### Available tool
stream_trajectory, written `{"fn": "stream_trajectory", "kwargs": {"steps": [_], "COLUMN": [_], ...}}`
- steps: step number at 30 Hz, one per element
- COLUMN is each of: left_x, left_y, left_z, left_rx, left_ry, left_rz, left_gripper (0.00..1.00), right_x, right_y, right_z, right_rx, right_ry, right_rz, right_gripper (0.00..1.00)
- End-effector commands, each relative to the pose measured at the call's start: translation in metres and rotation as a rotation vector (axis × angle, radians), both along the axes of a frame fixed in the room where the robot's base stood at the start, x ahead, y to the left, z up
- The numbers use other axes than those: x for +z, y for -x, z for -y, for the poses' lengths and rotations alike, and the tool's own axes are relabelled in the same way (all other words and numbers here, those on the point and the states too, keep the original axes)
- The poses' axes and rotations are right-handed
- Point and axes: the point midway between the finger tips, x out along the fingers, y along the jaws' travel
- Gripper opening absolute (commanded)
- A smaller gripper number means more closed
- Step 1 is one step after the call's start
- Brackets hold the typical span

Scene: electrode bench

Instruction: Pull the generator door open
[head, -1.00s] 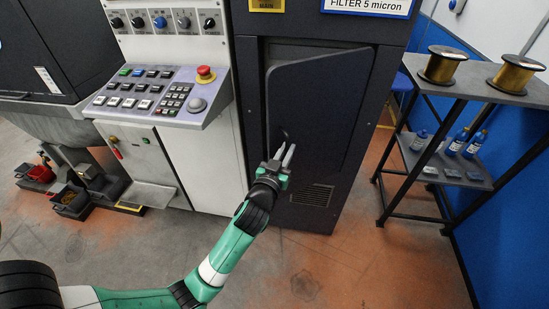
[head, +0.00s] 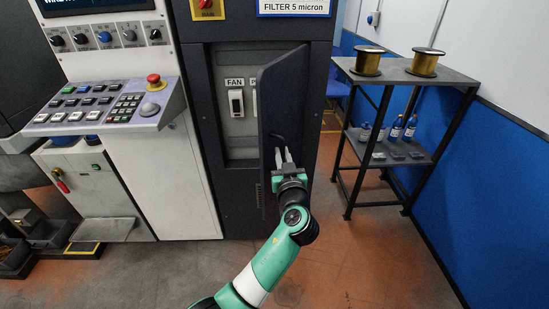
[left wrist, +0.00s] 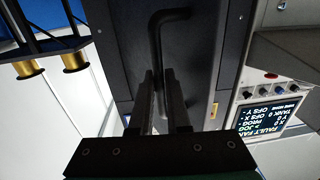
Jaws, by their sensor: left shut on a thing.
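The generator door (head: 287,108) is a dark panel on the dark cabinet (head: 199,120), swung well out from it. Behind it a light grey panel (head: 236,72) shows, with a white switch (head: 236,102) under the label FAN. A second label is partly hidden by the door. My left gripper (head: 284,158) is at the door's outer face, low on the panel. In the left wrist view its fingers (left wrist: 163,100) are shut on the black bar handle (left wrist: 156,40) of the door. My right gripper is out of view.
A control console (head: 105,105) with a red emergency button stands left of the cabinet. To the right is a metal shelf rack (head: 400,80) with brass-coloured spools (head: 425,63) and blue bottles (head: 410,127). Open floor (head: 345,250) lies in front and between them.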

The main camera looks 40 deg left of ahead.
Motion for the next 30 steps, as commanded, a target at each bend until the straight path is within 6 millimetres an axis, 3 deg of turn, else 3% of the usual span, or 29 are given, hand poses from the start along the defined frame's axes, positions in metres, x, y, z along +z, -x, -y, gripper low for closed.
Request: {"fn": "stream_trajectory", "kwargs": {"steps": [12,13,18,26,30], "left_x": [-0.005,-0.005,-0.004,-0.002,0.002], "left_y": [-0.002,-0.002,-0.001,-0.001,0.0], "left_z": [0.0,0.0,0.0,0.001,0.004], "left_rx": [0.002,0.002,0.002,0.002,0.002], "left_ry": [0.005,0.005,0.003,0.002,0.001], "left_rz": [-0.008,-0.008,-0.006,-0.004,-0.007], "left_gripper": [0.0,0.18,0.45,0.45,0.45], "right_x": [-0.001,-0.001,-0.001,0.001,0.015], "right_y": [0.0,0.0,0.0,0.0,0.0], "right_z": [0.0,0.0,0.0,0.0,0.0], "right_rx": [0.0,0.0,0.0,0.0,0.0], "right_ry": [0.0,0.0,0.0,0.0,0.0], "right_rz": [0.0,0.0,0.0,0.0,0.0], "right_gripper": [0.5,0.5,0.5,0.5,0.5]}}
